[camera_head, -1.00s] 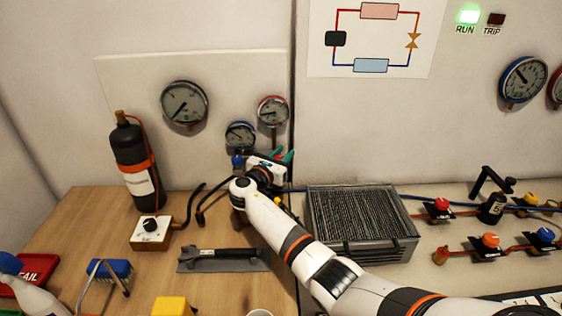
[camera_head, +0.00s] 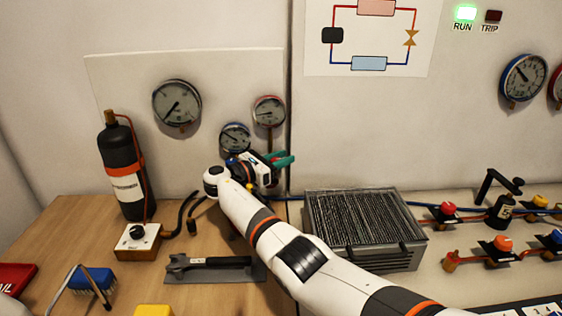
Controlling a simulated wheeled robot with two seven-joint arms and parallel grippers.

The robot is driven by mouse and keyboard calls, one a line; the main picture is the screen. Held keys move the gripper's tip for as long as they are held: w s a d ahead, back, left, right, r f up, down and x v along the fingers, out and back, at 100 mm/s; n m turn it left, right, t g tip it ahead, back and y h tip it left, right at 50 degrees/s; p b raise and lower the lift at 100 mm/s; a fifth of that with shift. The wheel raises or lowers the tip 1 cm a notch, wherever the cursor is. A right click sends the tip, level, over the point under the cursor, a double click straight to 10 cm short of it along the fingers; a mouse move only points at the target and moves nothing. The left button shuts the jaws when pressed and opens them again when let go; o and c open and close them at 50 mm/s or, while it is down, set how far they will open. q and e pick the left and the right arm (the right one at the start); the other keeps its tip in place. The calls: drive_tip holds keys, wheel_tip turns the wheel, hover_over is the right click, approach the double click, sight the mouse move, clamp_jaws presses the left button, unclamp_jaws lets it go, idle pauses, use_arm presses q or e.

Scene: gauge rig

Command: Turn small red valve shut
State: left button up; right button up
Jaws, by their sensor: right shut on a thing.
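My right arm comes in from the lower right and reaches the gauge manifold at the back panel. My right gripper (camera_head: 281,160), with teal fingertips, is shut at the manifold's right side, below the small red-rimmed gauge (camera_head: 269,110). A bit of red, the small red valve (camera_head: 274,155), shows at the fingertips and is mostly hidden by them. How far it is turned cannot be seen. The small blue-rimmed gauge (camera_head: 235,137) is just left, with a blue knob (camera_head: 231,162) beneath it. My left gripper is not in view.
A black cylinder (camera_head: 124,170) and a dial box (camera_head: 137,241) stand at left. A grey finned block (camera_head: 362,225) stands right of the arm. Red (camera_head: 447,209) and orange-red (camera_head: 503,243) knobs sit on pipes at right. A large gauge (camera_head: 177,103) hangs on the panel.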

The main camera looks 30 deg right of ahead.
drive_tip(key=o, duration=1)
drive_tip(key=shift+c, duration=0.2)
